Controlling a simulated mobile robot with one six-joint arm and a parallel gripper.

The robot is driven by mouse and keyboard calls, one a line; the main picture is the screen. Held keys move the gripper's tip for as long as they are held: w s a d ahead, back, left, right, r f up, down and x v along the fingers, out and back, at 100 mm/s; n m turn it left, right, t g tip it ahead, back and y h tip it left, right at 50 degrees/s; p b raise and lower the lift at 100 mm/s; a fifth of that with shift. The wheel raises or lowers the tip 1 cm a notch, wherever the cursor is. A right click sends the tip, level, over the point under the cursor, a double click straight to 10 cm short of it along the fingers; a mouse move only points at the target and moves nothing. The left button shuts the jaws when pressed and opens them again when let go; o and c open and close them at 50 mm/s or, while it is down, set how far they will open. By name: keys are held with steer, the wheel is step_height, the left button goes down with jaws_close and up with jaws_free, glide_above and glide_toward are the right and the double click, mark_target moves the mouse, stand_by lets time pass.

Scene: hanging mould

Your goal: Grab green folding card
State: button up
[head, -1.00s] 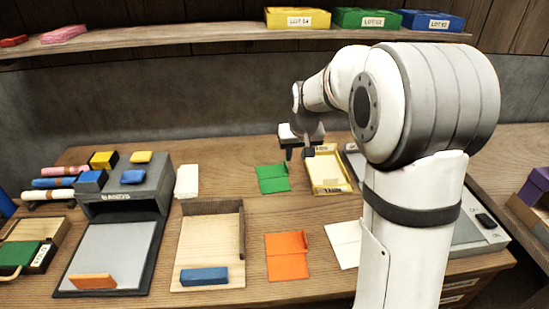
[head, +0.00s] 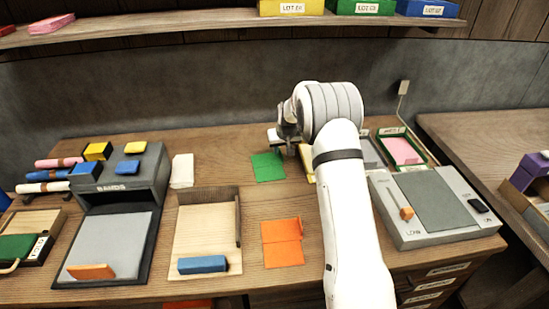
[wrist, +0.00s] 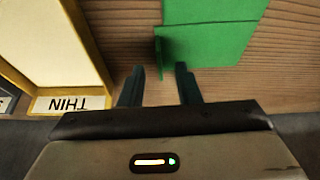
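The green folding card (head: 267,167) lies on the wooden table, left of my arm in the head view. In the wrist view the green card (wrist: 212,35) fills the top right, with a narrow raised flap along its left edge. My gripper (wrist: 160,72) is open and empty.
The yellow-rimmed tray labelled THIN (wrist: 72,102) is close left of the fingers in the wrist view. An orange card (head: 282,243) and a wooden tray (head: 207,235) lie nearer.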

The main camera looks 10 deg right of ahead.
steer(key=shift+x, duration=1.45)
steer(key=shift+c, duration=0.2)
jaws_close()
